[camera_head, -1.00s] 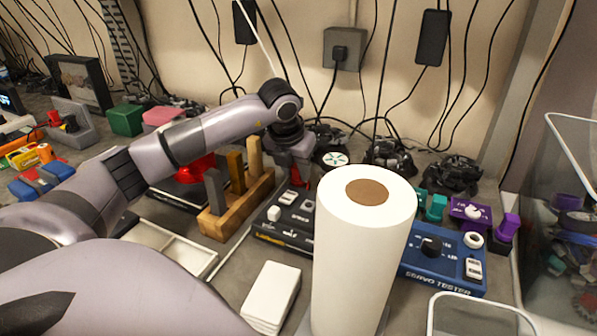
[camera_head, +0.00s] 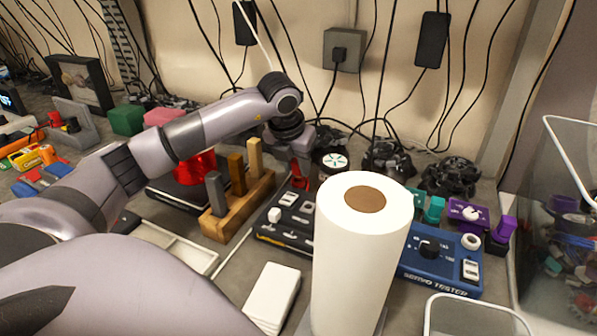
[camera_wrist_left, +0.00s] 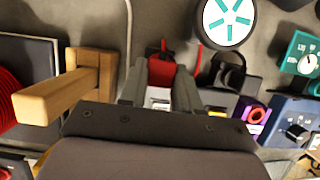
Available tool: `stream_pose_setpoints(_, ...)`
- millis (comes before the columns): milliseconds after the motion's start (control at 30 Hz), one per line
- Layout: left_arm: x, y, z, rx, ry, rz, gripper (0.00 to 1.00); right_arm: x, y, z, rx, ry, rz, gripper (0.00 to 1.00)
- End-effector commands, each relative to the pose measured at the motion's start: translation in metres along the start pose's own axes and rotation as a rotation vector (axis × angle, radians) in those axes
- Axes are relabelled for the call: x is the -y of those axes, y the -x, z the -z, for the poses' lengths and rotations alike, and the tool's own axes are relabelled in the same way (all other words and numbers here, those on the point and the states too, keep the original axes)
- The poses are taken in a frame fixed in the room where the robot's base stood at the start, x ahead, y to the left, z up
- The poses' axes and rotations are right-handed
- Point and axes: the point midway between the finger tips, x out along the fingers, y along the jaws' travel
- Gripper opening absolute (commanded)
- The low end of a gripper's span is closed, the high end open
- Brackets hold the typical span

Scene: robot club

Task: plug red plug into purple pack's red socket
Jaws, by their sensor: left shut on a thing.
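My left gripper (camera_head: 299,165) reaches down behind the black control box in the head view, its tips partly hidden. In the left wrist view the gripper (camera_wrist_left: 159,92) is shut on the red plug (camera_wrist_left: 162,74), which sits between its two grey fingers. A red cable shows near it. A purple pack (camera_wrist_left: 255,113) with an orange-red ring socket (camera_wrist_left: 257,115) lies to the right of the gripper, apart from the plug. I cannot make out that socket in the head view, where a paper roll blocks part of the table. My right gripper is not in view.
A tall white paper roll (camera_head: 358,255) stands in front. A wooden stand (camera_head: 238,208) with upright blocks is left of the gripper. A black control box (camera_head: 285,220), a blue servo tester (camera_head: 440,265) and a round white-teal disc (camera_wrist_left: 226,20) are nearby.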

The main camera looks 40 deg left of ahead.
Motion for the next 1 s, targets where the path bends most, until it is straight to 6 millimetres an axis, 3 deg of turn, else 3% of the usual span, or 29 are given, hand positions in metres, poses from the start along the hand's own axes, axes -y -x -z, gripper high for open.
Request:
stream_pose_setpoints(533,0.000,0.005,-0.002,0.001,0.000,0.000,0.03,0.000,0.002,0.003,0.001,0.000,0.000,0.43)
stream_pose_setpoints(1000,0.000,0.026,-0.010,0.002,0.000,0.000,0.03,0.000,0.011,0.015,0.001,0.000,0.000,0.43)
